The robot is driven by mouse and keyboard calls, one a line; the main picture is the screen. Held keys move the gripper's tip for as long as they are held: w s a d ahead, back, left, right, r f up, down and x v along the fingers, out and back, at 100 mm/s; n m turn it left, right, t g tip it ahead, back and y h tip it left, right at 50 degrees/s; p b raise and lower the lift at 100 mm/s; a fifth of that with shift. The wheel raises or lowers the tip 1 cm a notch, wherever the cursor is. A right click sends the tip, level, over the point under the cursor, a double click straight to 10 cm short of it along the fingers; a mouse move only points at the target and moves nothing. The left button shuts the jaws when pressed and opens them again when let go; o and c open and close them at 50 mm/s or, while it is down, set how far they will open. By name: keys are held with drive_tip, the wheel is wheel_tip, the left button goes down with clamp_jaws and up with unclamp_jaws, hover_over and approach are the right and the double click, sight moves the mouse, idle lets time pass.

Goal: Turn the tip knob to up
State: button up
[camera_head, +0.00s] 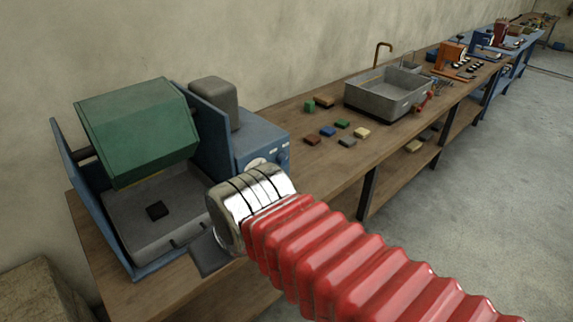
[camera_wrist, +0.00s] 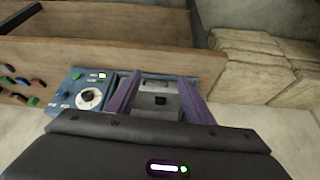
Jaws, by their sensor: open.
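A blue-framed machine stands at the near left of the bench, with a green faceted drum (camera_head: 138,128) above a grey tray (camera_head: 185,195). Its blue control panel (camera_head: 281,142) has a white dial (camera_head: 257,162) and small knobs; my wrist partly covers its lower part. In the wrist view, the panel shows a white dial with a black centre knob (camera_wrist: 87,98) and smaller controls. I cannot read which is the tip knob. My gripper (camera_wrist: 157,84) is open and empty, its purple fingers framing the tray with the black square (camera_wrist: 160,100). In the head view my fingers are hidden.
A grey block (camera_head: 213,100) sits behind the panel. Several coloured blocks (camera_head: 343,124) lie on the wooden bench (camera_head: 310,165), and a grey sink (camera_head: 386,92) stands beyond. Open floor (camera_head: 460,220) lies to the right. Stone-like blocks (camera_head: 42,290) are at lower left.

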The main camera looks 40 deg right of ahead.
drive_tip(key=w+d+f+m+y, duration=0.1)
drive_tip(key=d+f+m+y, duration=0.3)
drive_tip(key=d+f+m, duration=0.35)
drive_tip(key=w+d+f+m+y, duration=0.2)
drive_tip(key=d+f+m+y, duration=0.25)
drive_tip(key=f+m, duration=0.55)
drive_tip(key=w+d+r+m+t+h, duration=0.1)
drive_tip(key=w+d+m+t+h, duration=0.1)
drive_tip(key=d+m, duration=0.5)
drive_tip(key=w+d+r+m+t+h, duration=0.2)
drive_tip(key=w+d+m+t+h, duration=0.1)
drive_tip(key=d+m+t, duration=0.3)
drive_tip(key=w+d+r+m+t+h, duration=0.2)
drive_tip(key=d+m+t+h, duration=0.2)
drive_tip(key=d+m, duration=0.4)
drive_tip(key=d, duration=0.2)
drive_tip(key=shift+w+d+r, duration=0.2)
drive_tip(key=shift+w+d, duration=0.15)
drive_tip(key=shift+w, duration=0.15)
